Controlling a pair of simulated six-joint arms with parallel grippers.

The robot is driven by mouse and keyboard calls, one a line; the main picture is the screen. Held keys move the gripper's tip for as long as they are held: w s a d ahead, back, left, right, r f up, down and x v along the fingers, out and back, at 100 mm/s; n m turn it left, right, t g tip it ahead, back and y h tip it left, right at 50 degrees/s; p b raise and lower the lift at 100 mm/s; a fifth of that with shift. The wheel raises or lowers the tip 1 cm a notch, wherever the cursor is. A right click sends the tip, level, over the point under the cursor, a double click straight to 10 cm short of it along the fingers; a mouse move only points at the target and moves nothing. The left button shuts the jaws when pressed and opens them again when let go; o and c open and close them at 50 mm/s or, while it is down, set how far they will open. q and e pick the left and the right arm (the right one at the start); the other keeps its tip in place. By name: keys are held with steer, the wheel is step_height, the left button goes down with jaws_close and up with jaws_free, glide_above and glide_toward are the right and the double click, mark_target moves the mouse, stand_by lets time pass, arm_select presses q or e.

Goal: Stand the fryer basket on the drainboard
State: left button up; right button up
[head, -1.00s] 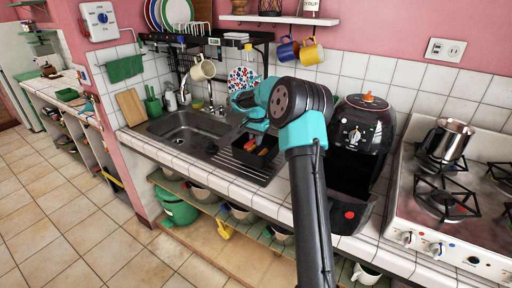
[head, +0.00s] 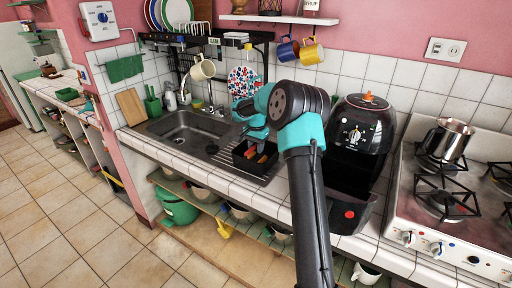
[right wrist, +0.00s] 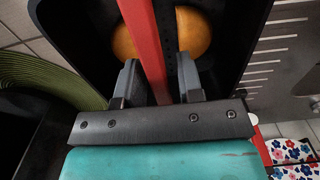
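The fryer basket (head: 240,163) is black and open-topped, with orange and other coloured items inside. In the head view it is upright at the drainboard (head: 271,176), right of the sink; whether its base touches is hard to tell. In the right wrist view the basket (right wrist: 85,60) shows a red bar (right wrist: 146,40) and round orange things (right wrist: 190,33) behind it. My right gripper (head: 256,138) is above the basket. Its fingers (right wrist: 158,75) are on either side of the red bar and look shut on it. My left gripper is not in view.
The sink (head: 185,132) lies left of the drainboard. The black air fryer (head: 362,130) stands to the right, with an open drawer bay below. A stove (head: 425,215) with a steel pot (head: 447,140) is farther right. Mugs (head: 202,69) hang above the counter.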

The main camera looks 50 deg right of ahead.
steer(key=shift+o, duration=0.5)
steer(key=shift+r, duration=0.1)
step_height(320, 180, up, 12)
stand_by(0.8)
steer(key=w+a+f+n+t+y, duration=0.15)
steer(key=a+f+n, duration=0.45)
steer(key=a+f, duration=0.65)
steer(key=w+a+f+n+t+y, duration=0.1)
steer(key=a+f+n+t+y, duration=0.1)
steer(key=a+f+n, duration=0.95)
steer(key=s+a+f+m+g, duration=0.1)
steer(key=s+a+f, duration=0.7)
steer(key=s, duration=0.4)
steer(key=s+a+f+m+g, duration=0.1)
steer(key=s+a+f+m, duration=0.1)
steer(key=s+a+f, duration=0.7)
steer(key=s+a, duration=0.1)
steer(key=s, duration=0.2)
steer(key=shift+a+f+g, duration=0.2)
steer(key=shift+g, duration=0.15)
